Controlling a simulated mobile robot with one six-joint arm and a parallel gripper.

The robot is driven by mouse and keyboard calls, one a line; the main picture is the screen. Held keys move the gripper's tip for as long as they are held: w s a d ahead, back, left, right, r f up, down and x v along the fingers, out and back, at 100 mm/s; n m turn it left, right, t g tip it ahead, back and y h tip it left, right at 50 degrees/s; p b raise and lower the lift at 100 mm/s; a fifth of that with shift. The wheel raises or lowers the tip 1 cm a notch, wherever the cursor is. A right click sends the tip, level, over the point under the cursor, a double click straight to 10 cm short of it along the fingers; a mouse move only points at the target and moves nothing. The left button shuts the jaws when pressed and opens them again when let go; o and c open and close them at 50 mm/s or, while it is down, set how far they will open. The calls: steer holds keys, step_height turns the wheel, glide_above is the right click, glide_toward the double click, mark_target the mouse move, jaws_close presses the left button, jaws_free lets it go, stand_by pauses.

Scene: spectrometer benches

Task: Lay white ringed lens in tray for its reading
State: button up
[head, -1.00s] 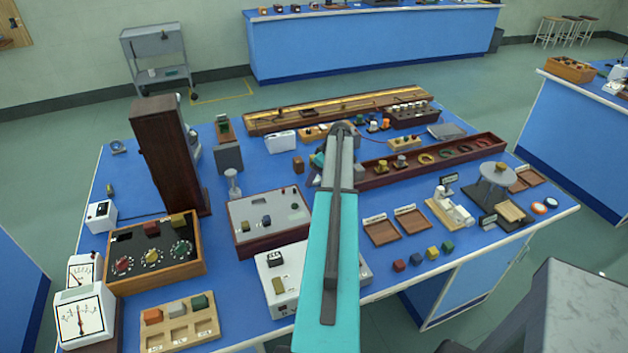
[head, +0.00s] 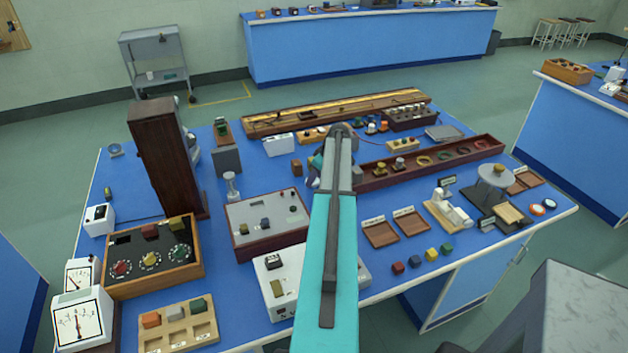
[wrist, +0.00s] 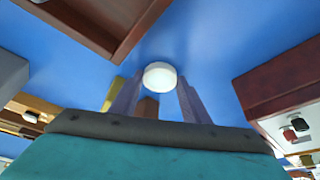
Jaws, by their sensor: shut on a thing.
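The white ringed lens (wrist: 160,76) shows in the wrist view as a pale round disc between the two fingertips of my gripper (wrist: 158,92). My gripper is shut on it, above the blue bench top. In the head view my arm hides the lens and most of my gripper. Two small labelled wooden trays, the left one (head: 380,234) and the right one (head: 411,222), lie to the right of my arm and look empty. I cannot read their labels.
A long dark-red compartment tray (head: 375,178) holding several rings lies right of my gripper. A grey-topped instrument box (head: 268,222) stands left of the arm. Several coloured cubes (head: 414,261) sit near the front edge. Two ringed discs (head: 537,210) lie at the right.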

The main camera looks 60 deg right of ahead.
step_height(320, 180, up, 10)
steer(key=b, duration=0.3)
stand_by(0.4)
steer(key=shift+f, duration=0.1)
stand_by(0.4)
